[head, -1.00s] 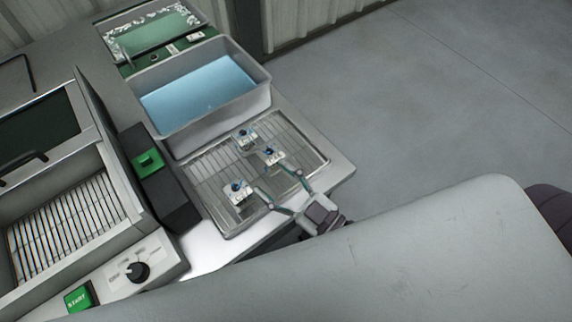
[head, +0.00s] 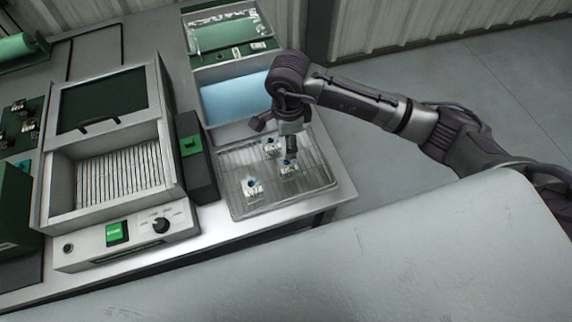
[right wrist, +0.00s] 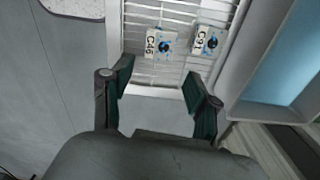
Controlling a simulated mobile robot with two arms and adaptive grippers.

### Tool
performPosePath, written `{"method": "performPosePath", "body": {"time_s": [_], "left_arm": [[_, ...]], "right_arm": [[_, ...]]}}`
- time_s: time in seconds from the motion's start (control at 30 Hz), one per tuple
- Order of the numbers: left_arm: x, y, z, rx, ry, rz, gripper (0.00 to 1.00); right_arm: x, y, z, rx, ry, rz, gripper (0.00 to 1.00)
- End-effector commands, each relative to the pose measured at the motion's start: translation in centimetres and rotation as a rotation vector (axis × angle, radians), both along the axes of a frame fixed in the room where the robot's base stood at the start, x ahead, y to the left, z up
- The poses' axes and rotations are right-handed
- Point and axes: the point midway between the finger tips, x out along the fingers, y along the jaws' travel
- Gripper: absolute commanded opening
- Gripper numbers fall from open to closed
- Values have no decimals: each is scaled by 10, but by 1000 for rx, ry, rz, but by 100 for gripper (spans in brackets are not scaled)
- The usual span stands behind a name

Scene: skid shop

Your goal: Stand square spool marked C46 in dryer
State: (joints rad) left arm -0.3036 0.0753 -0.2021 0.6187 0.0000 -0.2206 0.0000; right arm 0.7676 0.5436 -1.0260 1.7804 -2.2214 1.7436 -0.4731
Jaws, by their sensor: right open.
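Several small white square spools with blue centres lie on a wire rack tray (head: 232,206). In the right wrist view the spool marked C46 (right wrist: 160,44) lies on the rack, beside one whose label looks like C91 (right wrist: 206,41). My left gripper is out of view.
A grey basin with blue liquid (head: 228,98) is behind the rack, partly hidden by my right arm. The dryer's front has a green START button (head: 117,232) and a knob (head: 161,226).

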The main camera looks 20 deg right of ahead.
Motion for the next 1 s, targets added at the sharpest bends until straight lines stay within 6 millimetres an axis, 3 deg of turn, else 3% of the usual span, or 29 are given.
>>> {"method": "performPosePath", "body": {"time_s": [0.33,0.57,0.8,1.0], "left_arm": [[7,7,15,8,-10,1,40],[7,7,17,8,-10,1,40],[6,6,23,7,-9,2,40],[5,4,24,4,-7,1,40]], "right_arm": [[-1,1,-62,3,6,-2,60],[-1,1,-81,4,4,-1,60],[-2,2,-116,5,6,-4,60],[-1,1,-133,4,3,-2,60]]}}
